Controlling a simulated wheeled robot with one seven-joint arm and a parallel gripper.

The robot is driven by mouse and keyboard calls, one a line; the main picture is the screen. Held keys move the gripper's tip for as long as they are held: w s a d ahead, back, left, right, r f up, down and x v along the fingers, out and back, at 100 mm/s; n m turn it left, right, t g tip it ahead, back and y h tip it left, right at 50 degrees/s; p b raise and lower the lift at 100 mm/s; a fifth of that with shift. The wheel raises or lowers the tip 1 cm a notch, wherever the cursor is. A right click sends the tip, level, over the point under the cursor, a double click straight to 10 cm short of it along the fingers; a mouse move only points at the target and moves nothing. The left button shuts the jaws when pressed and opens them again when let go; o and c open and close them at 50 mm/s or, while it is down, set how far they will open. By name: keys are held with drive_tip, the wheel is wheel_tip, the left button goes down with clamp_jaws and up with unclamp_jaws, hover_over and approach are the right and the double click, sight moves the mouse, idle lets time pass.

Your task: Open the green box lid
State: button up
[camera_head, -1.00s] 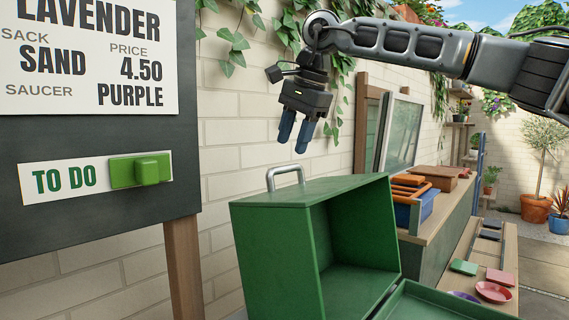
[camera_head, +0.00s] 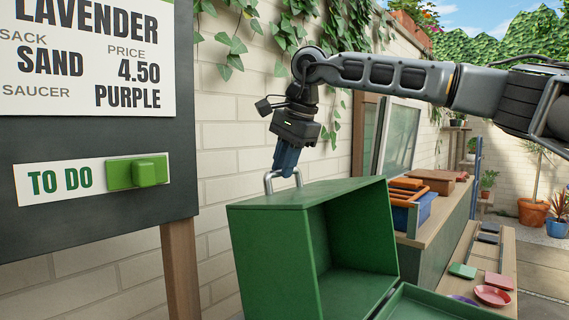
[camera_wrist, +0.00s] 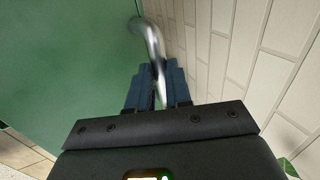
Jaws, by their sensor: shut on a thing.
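The green box (camera_head: 270,255) stands at the lower middle of the head view, its hollow inside open toward the right. A green panel with a raised rim (camera_head: 445,305) lies low at its open side; I cannot tell which part is the lid. A metal loop handle (camera_head: 268,184) stands on the box's top. My gripper (camera_head: 286,168) points down at the handle, with its blue fingers shut on it. In the wrist view, the handle (camera_wrist: 149,42) runs between the fingers (camera_wrist: 158,80), beside the green surface (camera_wrist: 60,60). The handle's lower part is hidden there.
A dark board (camera_head: 90,225) with signs and a green slider (camera_head: 138,172) stands at left. A brick wall (camera_head: 225,150) runs close behind the box. A bench (camera_head: 440,225) with a blue crate (camera_head: 425,208) and orange items is at right. Saucers (camera_head: 492,295) lie lower right.

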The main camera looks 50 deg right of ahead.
clamp_jaws()
drive_tip(key=s+r+t+b, duration=0.1)
drive_tip(key=s+b, duration=0.1)
drive_tip(key=s, duration=0.1)
drive_tip(key=s+r+t+b, duration=0.1)
drive_tip(key=s+r+b, duration=0.1)
drive_tip(key=s, duration=0.1)
drive_tip(key=s+r+t+b, duration=0.1)
drive_tip(key=s+r, duration=0.1)
drive_tip(key=s, duration=0.2)
drive_tip(key=shift+d+r+t+b, duration=0.2)
drive_tip(key=shift+d+t+b, duration=0.05)
drive_tip(key=shift+t+b, duration=0.15)
drive_tip(key=shift+r, duration=0.15)
drive_tip(key=o, duration=0.6)
unclamp_jaws()
